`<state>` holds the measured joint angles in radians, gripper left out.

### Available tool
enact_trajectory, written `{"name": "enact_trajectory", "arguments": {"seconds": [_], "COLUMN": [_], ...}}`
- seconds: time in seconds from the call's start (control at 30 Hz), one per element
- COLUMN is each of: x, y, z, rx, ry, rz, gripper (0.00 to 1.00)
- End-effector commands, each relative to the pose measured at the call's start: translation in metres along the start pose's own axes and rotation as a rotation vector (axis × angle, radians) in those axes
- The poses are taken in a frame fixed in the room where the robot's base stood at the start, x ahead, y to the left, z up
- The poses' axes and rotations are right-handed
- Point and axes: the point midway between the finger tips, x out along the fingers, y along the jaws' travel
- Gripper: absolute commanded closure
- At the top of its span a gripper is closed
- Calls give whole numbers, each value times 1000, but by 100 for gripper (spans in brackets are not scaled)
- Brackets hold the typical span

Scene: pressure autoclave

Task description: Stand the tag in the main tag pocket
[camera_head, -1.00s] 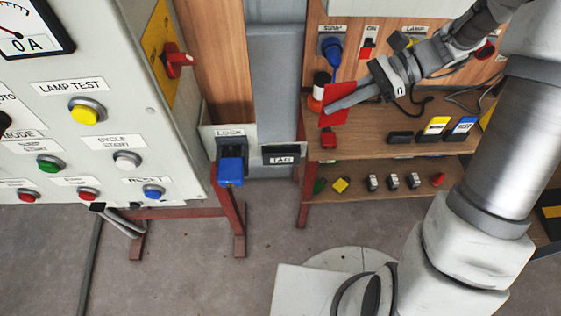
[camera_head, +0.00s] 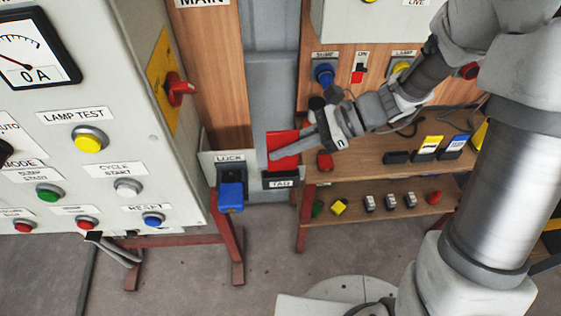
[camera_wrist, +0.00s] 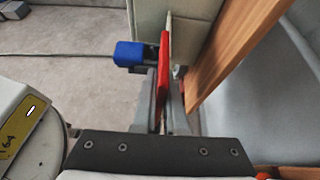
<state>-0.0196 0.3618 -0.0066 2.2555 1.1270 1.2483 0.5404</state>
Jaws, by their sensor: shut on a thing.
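My gripper (camera_head: 276,154) is shut on a flat red tag (camera_head: 284,146), held upright. In the wrist view the tag (camera_wrist: 164,58) shows edge-on between the two fingers (camera_wrist: 164,98). The dark pocket (camera_head: 279,183) labelled TAG is on a pale plate at the foot of the wooden MAIN panel. The tag is directly above the pocket in the head view. I cannot tell whether its lower edge touches or enters the pocket mouth. The fingers hide part of the tag.
A blue padlock-like block (camera_head: 230,196) hangs at the LOCK place, left of the pocket; it also shows in the wrist view (camera_wrist: 130,54). The grey control cabinet (camera_head: 95,110) stands at left, with a red handle (camera_head: 180,88) on its side. The wooden shelf (camera_head: 375,160) at right holds several small items.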

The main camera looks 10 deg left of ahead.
Motion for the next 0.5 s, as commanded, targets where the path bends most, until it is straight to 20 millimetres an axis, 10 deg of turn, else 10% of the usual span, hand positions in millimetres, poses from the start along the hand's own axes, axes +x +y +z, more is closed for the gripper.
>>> {"name": "enact_trajectory", "arguments": {"seconds": [0.5], "x": [26], "y": [4], "z": [-36], "rx": [2], "ry": [0], "rz": [0], "gripper": [100]}}
